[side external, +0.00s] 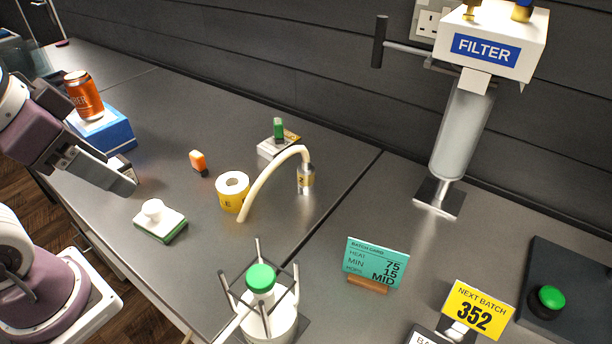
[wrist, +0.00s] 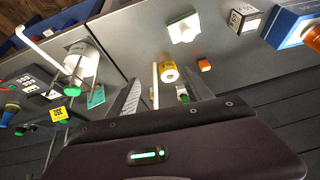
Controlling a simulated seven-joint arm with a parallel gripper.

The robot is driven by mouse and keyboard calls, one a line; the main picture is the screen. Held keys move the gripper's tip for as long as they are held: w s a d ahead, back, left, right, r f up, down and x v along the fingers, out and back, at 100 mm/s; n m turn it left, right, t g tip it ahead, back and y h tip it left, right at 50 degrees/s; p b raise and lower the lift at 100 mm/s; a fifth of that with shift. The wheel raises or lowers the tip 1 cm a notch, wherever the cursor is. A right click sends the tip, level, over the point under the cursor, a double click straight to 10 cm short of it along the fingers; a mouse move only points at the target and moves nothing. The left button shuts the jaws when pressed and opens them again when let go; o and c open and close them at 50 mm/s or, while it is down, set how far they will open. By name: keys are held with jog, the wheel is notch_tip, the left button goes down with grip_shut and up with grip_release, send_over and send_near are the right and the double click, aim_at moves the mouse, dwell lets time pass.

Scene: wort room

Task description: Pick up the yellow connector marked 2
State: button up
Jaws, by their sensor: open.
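The connector (side external: 306,180) is a short metal cylinder with a yellow band marked 2. It stands upright on the bench in the side view, at one end of a cream hose (side external: 268,176) that arches down to the left. The hose also shows in the wrist view (wrist: 155,78), between my fingers, but I cannot make out the connector there. My gripper (side external: 132,183) is open and empty, above the bench's left part, well left of the connector. Both fingers show in the wrist view (wrist: 166,90).
A yellow tape roll (side external: 233,204) stands beside the hose's free end. A white-and-green scrubber (side external: 160,223), an orange block (side external: 198,161) and a blue box (side external: 103,132) bearing an orange can (side external: 83,96) lie left. The filter column (side external: 463,125) stands right.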

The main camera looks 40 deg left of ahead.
jog(key=w+a+f+m+y, duration=0.2)
jog(key=w+a+m+y, duration=0.2)
jog(key=w+m, duration=0.4)
jog(key=w+a+f+m+y, duration=0.2)
jog(key=w+a+m+y, duration=0.15)
jog(key=w+m, duration=0.4)
jog(key=m+t+h, duration=0.4)
jog(key=m+t, duration=0.4)
jog(key=m, duration=0.8)
send_over(304, 175)
notch_tip(304, 175, down, 10)
jog(key=f, duration=0.5)
jog(key=shift+s+f, duration=0.2)
jog(key=x, duration=0.5)
jog(key=shift+a+f, duration=0.1)
jog(key=shift+f, duration=0.2)
grip_shut()
